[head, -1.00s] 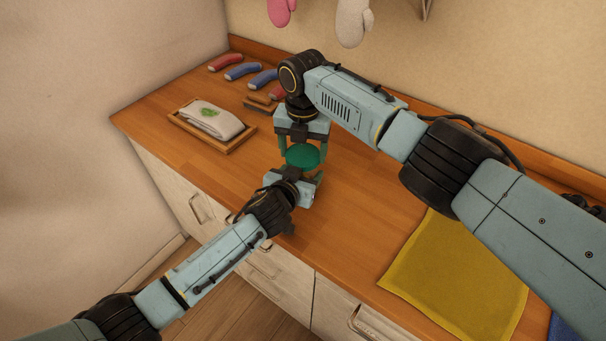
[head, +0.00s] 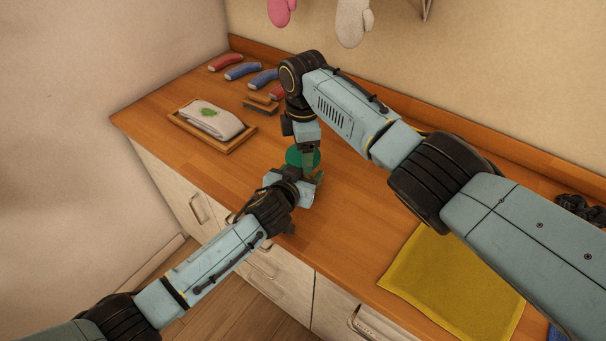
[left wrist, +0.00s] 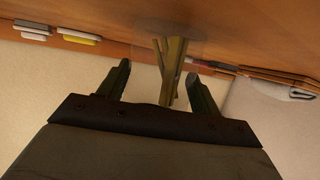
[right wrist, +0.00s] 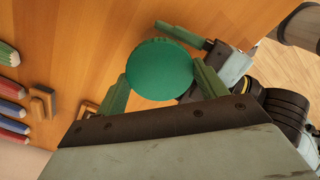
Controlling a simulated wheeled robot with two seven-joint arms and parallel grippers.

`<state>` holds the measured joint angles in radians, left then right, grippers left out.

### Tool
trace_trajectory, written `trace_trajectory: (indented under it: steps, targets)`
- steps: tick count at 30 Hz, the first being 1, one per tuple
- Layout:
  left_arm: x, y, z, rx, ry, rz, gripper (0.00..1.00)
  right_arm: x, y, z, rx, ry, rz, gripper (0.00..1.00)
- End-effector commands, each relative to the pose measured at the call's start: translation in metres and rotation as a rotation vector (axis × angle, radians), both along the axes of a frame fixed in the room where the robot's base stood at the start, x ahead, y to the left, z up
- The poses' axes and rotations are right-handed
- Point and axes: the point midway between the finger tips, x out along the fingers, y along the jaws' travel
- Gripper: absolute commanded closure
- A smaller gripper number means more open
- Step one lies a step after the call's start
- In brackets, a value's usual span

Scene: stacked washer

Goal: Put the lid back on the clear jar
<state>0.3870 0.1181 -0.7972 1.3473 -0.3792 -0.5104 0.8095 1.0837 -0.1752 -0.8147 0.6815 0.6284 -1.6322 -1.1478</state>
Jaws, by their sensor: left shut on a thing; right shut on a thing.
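The green round lid (head: 302,157) is held by my right gripper (head: 309,160), which comes down from above. In the right wrist view the lid (right wrist: 159,69) sits between the two fingers of that gripper (right wrist: 160,90), which are shut on it. The clear jar (left wrist: 148,72) shows faintly in the left wrist view, between the fingers of my left gripper (left wrist: 160,84), which is shut on it. In the head view my left gripper (head: 312,184) is low at the counter, just under the lid. The jar is mostly hidden there. I cannot tell whether lid and jar rim touch.
A wooden tray (head: 241,147) with a folded white cloth (head: 212,119) lies to the left. Several red and blue curved pieces (head: 242,71) and brown blocks (head: 262,104) lie behind. A yellow cloth (head: 450,285) lies front right. The counter (head: 345,220) between is clear.

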Motion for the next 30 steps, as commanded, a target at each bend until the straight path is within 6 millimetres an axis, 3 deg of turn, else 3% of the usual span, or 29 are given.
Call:
trace_trajectory:
  steps: [8, 9, 13, 21, 30]
  targets:
    - [0.000, 0.000, -0.001, 0.001, 0.002, 0.001, 0.99, 0.000, 0.000, 0.000, 0.000, 0.000, -0.004, 0.56]
    - [0.000, 0.000, -0.001, 0.001, 0.002, 0.001, 0.99, 0.000, 0.000, 0.000, 0.000, 0.000, -0.003, 0.24]
    - [0.000, 0.000, -0.001, 0.001, 0.002, 0.001, 0.99, 0.000, 0.000, 0.000, 0.000, 0.001, -0.003, 0.07]
    - [0.000, 0.001, -0.001, 0.001, 0.002, 0.002, 0.99, -0.001, 0.000, 0.001, 0.000, 0.004, -0.002, 0.07]
    - [0.000, 0.001, -0.001, 0.000, 0.002, 0.001, 0.99, 0.000, 0.000, 0.039, 0.001, 0.000, -0.003, 0.07]
